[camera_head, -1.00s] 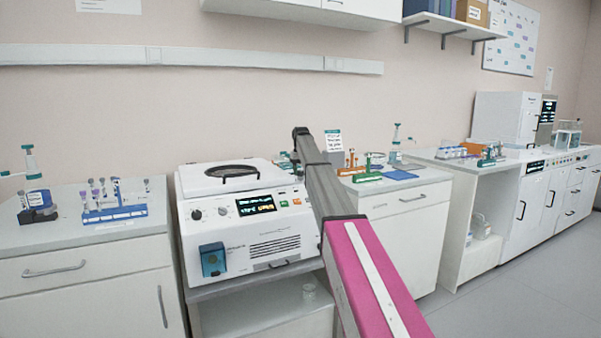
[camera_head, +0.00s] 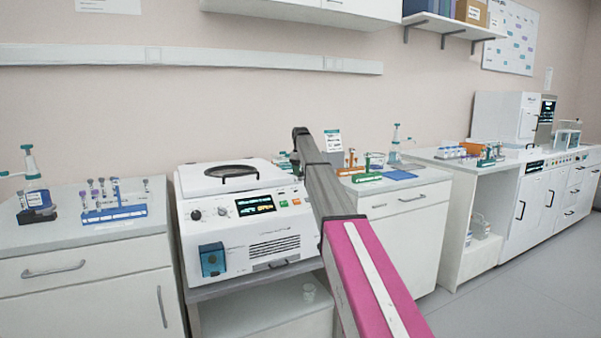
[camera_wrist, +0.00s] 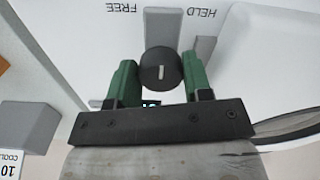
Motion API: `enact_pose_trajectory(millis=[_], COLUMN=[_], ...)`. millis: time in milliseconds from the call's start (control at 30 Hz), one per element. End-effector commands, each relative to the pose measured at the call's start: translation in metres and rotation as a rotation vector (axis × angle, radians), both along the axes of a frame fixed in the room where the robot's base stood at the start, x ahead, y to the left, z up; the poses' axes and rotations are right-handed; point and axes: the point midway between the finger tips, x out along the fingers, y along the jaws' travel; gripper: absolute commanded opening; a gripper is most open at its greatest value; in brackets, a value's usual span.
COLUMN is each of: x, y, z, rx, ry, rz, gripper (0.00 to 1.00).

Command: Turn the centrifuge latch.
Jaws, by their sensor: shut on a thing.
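The centrifuge (camera_head: 240,240) is a white box with a dark round window in its lid, a lit screen and a blue part on its front. In the wrist view, the latch is a round black knob (camera_wrist: 161,73) with a short white mark that stands nearly upright in the picture. The upside-down labels FREE and HELD lie beyond it, FREE to the left and HELD to the right. My gripper (camera_wrist: 158,70) has green fingers on both sides of the knob and is shut on it. In the head view, the gripper and knob are hidden behind my arm.
A blue tube rack (camera_head: 115,212) stands on the left bench. A green rack (camera_head: 367,177) and a blue mat (camera_head: 399,174) lie on the bench right of the centrifuge. A grey block (camera_wrist: 28,124) is at the left of the wrist view.

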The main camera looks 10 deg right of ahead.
Motion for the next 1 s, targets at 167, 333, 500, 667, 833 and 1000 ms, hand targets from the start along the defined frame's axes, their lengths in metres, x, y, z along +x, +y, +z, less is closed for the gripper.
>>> enact_pose_trajectory(millis=[167,333,500,667,833,1000], x=[0.000,0.000,0.000,0.000,0.001,0.001], y=[0.000,0.000,0.000,0.000,0.000,0.000], z=[0.001,0.001,0.000,0.002,0.014,0.040], rx=[0.000,0.000,0.001,0.001,0.000,0.000], ry=[-0.001,-0.001,-0.001,-0.001,-0.002,-0.002], rz=[0.002,0.002,0.001,0.001,0.000,0.001], gripper=[0.22,0.71,0.71,0.71,0.71,0.71])
